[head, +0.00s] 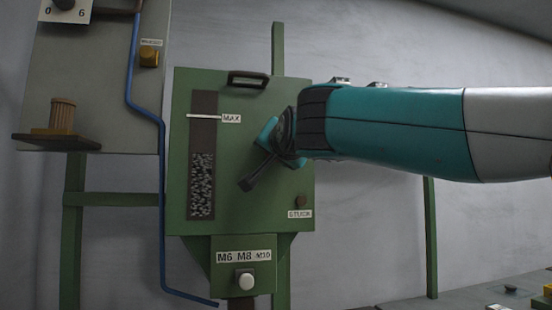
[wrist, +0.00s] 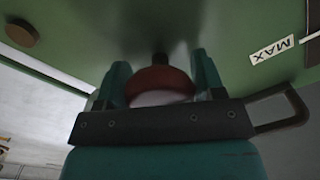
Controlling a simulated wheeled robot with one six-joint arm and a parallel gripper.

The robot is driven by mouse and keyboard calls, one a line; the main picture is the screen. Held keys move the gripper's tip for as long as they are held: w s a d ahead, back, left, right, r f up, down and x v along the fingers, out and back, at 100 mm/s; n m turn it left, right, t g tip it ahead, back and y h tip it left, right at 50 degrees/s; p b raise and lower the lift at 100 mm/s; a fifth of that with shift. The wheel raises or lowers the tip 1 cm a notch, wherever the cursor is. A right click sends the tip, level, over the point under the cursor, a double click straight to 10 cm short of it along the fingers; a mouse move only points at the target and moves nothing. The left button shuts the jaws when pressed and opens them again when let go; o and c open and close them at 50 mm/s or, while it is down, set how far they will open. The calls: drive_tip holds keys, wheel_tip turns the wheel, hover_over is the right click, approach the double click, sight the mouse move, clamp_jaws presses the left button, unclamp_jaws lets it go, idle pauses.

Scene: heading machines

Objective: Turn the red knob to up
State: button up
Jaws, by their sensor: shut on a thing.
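The red knob (wrist: 160,82) shows in the wrist view as a dark red rounded body on a short dark stem, against the green panel. My gripper (wrist: 160,76) has one teal finger on each side of it and is shut on it. In the head view my gripper (head: 268,138) is at the front of the green panel (head: 245,215), right of the MAX label, and looks tilted. There the knob is hidden behind my gripper and arm. I cannot tell which way the knob points.
A black handle (head: 248,79) stands out at the panel's top. A brown button (head: 301,201) is at lower right. Below is a box with a white knob (head: 245,280). A blue pipe (head: 163,190) runs down at left, beside a grey cabinet (head: 95,90).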

drive_tip(key=m+b, duration=0.1)
drive_tip(key=m, duration=0.2)
drive_tip(key=shift+f+m, duration=0.1)
drive_tip(key=shift+m, duration=0.2)
drive_tip(key=m+b, duration=0.1)
drive_tip(key=m, duration=0.2)
drive_tip(key=shift+m+b, duration=0.35)
drive_tip(key=shift+m, duration=0.05)
drive_tip(key=m+b, duration=0.1)
drive_tip(key=m, duration=0.5)
drive_tip(key=shift+b, duration=0.3)
drive_tip(key=o, duration=0.9)
drive_tip(key=b+v, duration=0.6)
drive_tip(key=v, duration=1.1)
drive_tip(key=shift+s+r, duration=0.25)
